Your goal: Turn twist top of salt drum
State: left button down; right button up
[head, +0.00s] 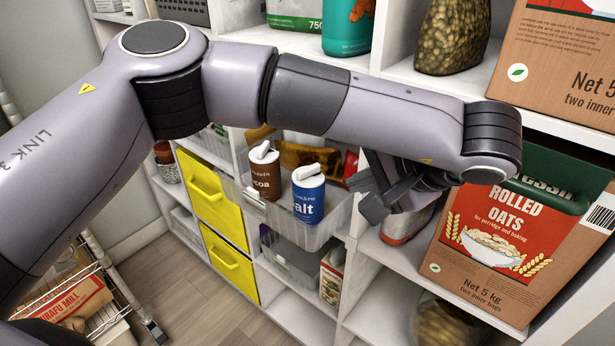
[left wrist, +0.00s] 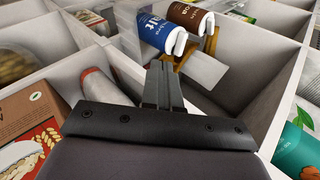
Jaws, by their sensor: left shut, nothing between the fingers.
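The blue salt drum (head: 309,201) with a white twist top (head: 306,173) stands upright in a clear pull-out bin (head: 318,236), its label partly reading "alt". It also shows at the top of the left wrist view (left wrist: 150,34), with its white top (left wrist: 181,42) facing the gripper side. My left gripper (head: 371,207) is to the right of the drum in the head view, apart from it. In the left wrist view the fingers (left wrist: 160,76) are closed together with nothing between them, and point toward the drum. My right gripper is not in view.
A brown cocoa drum (head: 264,183) with a similar white top stands close to the left of the salt. Yellow drawers (head: 203,188) are to the left. A large rolled oats box (head: 500,236) stands right of my gripper. White shelf dividers surround the bin. A wire rack (head: 88,262) is lower left.

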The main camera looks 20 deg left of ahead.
pick_arm(q)
send_near(303, 179)
jog(key=f, duration=0.3)
jog(key=shift+s+d+f, duration=0.1)
jog(key=shift+d+f, duration=0.1)
jog(key=shift+f, duration=0.2)
jog(key=w+a, duration=0.2)
jog(key=a, duration=0.1)
jog(key=shift+f, duration=0.2)
jog(key=shift+w+a, duration=0.35)
